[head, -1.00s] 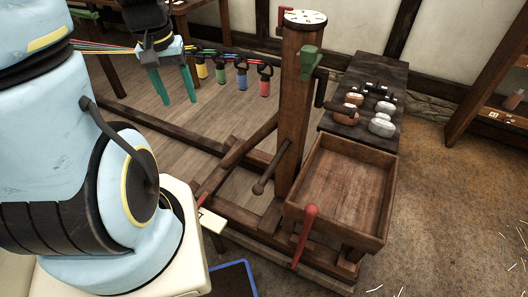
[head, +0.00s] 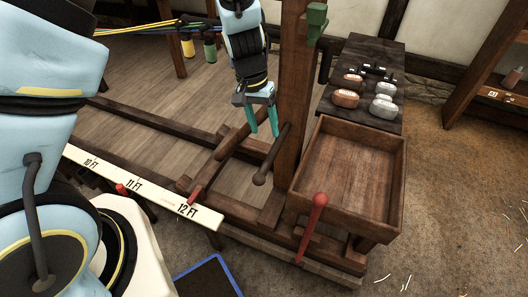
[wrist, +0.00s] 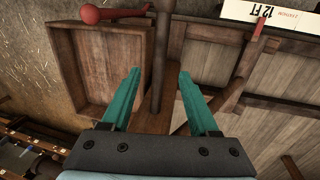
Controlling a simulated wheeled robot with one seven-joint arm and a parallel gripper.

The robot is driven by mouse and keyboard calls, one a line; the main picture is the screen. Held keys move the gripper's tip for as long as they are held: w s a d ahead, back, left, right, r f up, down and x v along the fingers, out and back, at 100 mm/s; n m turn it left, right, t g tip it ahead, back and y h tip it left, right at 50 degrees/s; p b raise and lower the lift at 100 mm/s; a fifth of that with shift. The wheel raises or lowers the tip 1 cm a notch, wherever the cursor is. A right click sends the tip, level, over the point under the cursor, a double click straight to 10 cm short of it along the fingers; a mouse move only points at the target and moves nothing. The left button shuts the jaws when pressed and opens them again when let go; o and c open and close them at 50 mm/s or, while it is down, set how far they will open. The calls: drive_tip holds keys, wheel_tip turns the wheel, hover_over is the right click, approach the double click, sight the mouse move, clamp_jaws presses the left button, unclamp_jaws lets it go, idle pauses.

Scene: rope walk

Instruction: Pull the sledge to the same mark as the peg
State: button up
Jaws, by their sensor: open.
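The wooden sledge has an upright post (head: 292,75), a slanted brace and an open tray, and stands on long floor rails. A dark handle with a round knob (head: 260,178) sticks out from the post. A red pointer (head: 195,196) sits low on the sledge, close to 12 FT on the white scale (head: 150,190). A red peg (head: 122,190) is at the scale's near edge, around 11 FT. My gripper (head: 264,124) is open, pointing down just left of the post. In the wrist view the handle (wrist: 161,50) shows between the fingers, apparently not touching them.
The tray (head: 350,165) is empty. A red-knobbed lever (head: 313,225) stands at its near left corner. A dark table (head: 388,55) behind holds several weights. Coloured strands (head: 150,27) stretch across the back left. Open floor lies to the right.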

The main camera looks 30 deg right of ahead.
sight(270, 154)
drive_tip(key=f, duration=0.3)
drive_tip(key=s+f, duration=0.1)
drive_tip(key=f, duration=0.2)
drive_tip(key=d+f, duration=0.1)
drive_tip(key=f, duration=0.2)
drive_tip(key=shift+s+f, duration=0.25)
drive_tip(key=shift+s, duration=0.05)
drive_tip(key=shift+c, duration=0.4)
clamp_jaws()
idle(0.6)
